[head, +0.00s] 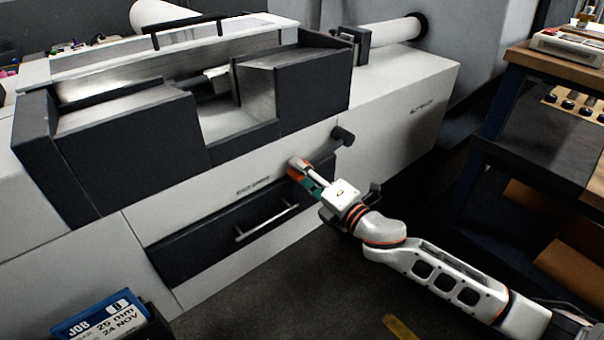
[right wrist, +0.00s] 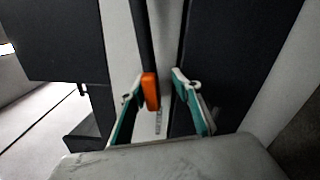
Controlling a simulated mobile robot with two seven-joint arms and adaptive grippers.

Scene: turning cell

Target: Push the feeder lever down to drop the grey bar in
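An orange lever grip (head: 295,169) shows at the front of the white machine, by my right gripper (head: 306,176). In the right wrist view the orange grip (right wrist: 151,92) sits at the end of a dark rod (right wrist: 140,35). My right gripper's two green-and-white fingers (right wrist: 163,100) are spread there, with the grip between them, closer to the left finger. Whether a finger touches it I cannot tell. I cannot make out the grey bar for sure. My left gripper is out of view.
The white machine (head: 400,95) has a dark front drawer with a metal handle (head: 267,222). A dark knob (head: 343,136) sticks out above my right gripper. A blue job card (head: 100,318) stands at lower left. A shelf bench (head: 500,100) stands at right.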

